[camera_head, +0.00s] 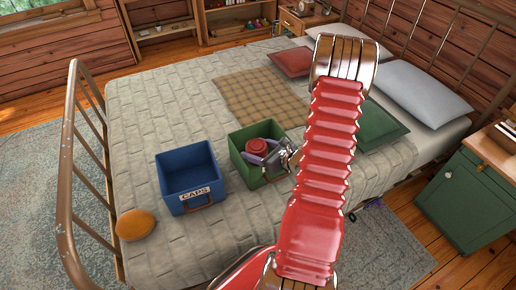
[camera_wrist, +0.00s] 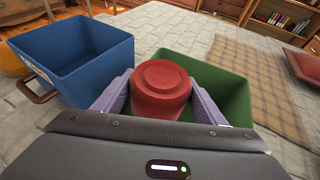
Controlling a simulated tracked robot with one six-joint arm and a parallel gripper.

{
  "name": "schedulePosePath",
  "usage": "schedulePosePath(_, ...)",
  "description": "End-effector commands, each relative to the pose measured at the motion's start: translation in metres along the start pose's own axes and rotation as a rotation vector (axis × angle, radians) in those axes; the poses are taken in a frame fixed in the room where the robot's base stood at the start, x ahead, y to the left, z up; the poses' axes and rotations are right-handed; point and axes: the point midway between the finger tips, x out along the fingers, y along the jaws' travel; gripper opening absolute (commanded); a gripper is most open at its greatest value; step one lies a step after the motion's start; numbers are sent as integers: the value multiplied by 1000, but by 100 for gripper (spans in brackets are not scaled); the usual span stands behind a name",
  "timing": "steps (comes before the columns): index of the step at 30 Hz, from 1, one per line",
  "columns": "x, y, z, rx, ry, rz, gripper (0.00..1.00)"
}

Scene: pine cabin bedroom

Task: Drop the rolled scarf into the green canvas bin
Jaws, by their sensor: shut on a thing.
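The rolled scarf (camera_wrist: 161,90) is a red roll held between the two pale purple fingers of my gripper (camera_wrist: 160,98). In the head view the scarf (camera_head: 257,146) shows over the green canvas bin (camera_head: 244,172), with my gripper (camera_head: 265,153) shut on it. The green bin stands open on the bed, and its rim and inner wall also show behind the scarf in the wrist view (camera_wrist: 232,92). My gripper and the scarf hide part of the bin's inside. I cannot tell how far the scarf is above the bin's floor.
A blue bin (camera_head: 188,177) labelled CAPS stands left of the green bin, apart from it. An orange round cushion (camera_head: 135,224) lies at the bed's left edge. A plaid blanket (camera_head: 262,98) and pillows (camera_head: 421,90) lie farther back. A metal footboard (camera_head: 68,165) borders the bed.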

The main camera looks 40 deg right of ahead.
Motion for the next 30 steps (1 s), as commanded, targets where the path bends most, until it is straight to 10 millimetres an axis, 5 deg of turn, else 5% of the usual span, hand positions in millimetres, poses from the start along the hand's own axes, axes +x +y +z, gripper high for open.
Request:
schedulePosePath(4,0,0,0,0,0,0,40)
schedulePosePath(5,0,0,0,0,0,0,65)
schedulePosePath(14,0,0,0,0,0,1,86)
schedulePosePath(30,-19,-1,0,0,0,-2,86)
